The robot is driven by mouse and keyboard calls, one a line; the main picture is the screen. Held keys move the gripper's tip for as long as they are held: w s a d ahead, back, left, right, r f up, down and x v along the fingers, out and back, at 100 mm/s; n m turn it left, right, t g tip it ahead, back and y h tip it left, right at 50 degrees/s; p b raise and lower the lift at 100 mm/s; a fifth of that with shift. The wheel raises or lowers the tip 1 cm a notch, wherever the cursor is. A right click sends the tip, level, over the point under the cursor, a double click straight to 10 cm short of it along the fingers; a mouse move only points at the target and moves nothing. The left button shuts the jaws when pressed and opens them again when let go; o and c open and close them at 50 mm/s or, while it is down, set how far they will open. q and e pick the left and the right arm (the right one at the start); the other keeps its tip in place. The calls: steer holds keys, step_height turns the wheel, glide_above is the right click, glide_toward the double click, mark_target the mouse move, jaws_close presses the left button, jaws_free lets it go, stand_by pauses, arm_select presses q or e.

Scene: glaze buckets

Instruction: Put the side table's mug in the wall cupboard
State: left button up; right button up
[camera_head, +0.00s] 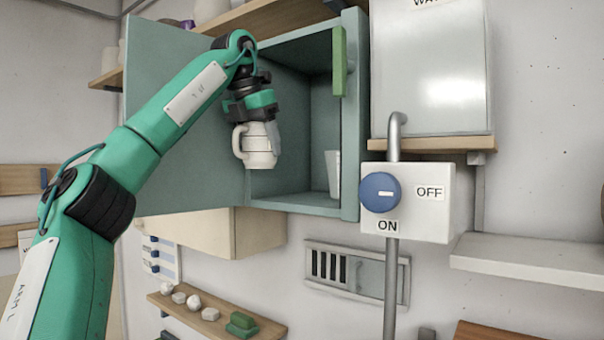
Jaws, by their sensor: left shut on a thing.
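A white mug (254,150) with its handle to the left hangs upright from my left gripper (262,121). The gripper is shut on it from above. The mug is in front of the opening of the teal wall cupboard (350,190), near its left side; I cannot tell whether any of it is past the front edge. The cupboard's door (165,75) stands open to the left, partly behind my left arm. A white cup (332,174) stands on the cupboard floor at the right. My right gripper and the side table are not in view.
A green bar (339,62) is on the cupboard's right front edge. To the right are a grey metal tank (430,70), a pipe (392,270) and a switch box (430,215) with a blue knob. A low shelf (200,318) holds several pale stones and green blocks.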

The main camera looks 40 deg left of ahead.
arm_select(q)
steer(key=w+f+p, duration=0.1)
steer(key=w+p, duration=0.1)
steer(key=w, duration=0.3)
steer(key=w+a+f+p, duration=0.1)
steer(key=w+p, duration=0.2)
steer(key=w, duration=0.1)
steer(key=w+f+p, duration=0.1)
steer(key=w+p, duration=0.1)
steer(key=w, duration=0.3)
steer(key=shift+w+a+f+p, duration=0.1)
steer(key=shift+w+a+p, duration=0.2)
steer(key=shift+a+p, duration=0.1)
steer(key=shift+f, duration=0.45)
step_height(320, 180, down, 2)
steer(key=shift+d+f+p, duration=0.1)
steer(key=shift+d+p, duration=0.05)
steer(key=shift+p, duration=0.7)
steer(key=shift+w+f, duration=0.15)
steer(key=shift+f, duration=0.25)
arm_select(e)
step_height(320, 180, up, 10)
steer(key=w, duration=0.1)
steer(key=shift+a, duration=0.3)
